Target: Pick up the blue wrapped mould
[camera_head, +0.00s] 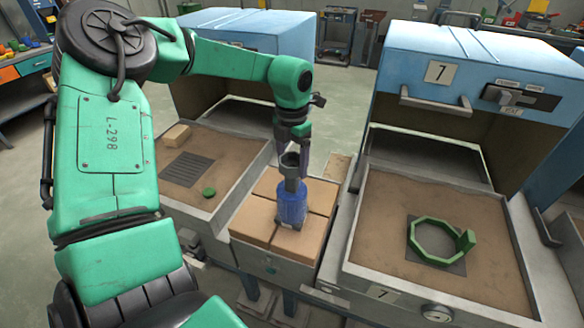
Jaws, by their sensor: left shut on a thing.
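The blue wrapped mould (291,206) is upright over the tan block surface (262,212) between the two ovens. A grey cup-like top shows at its upper end. My left gripper (291,176) points down at the mould's top and is shut on it. I cannot tell whether the mould's base touches the blocks or hangs just above them. My green left arm comes in from the left and covers much of the left side of the view. My right gripper is not in view.
The right blue oven (470,65), marked 7, stands open behind a sand tray (390,225) holding a green ring (428,245). The left oven (245,32) has a sand tray with a small block (177,135) and a green disc (209,191).

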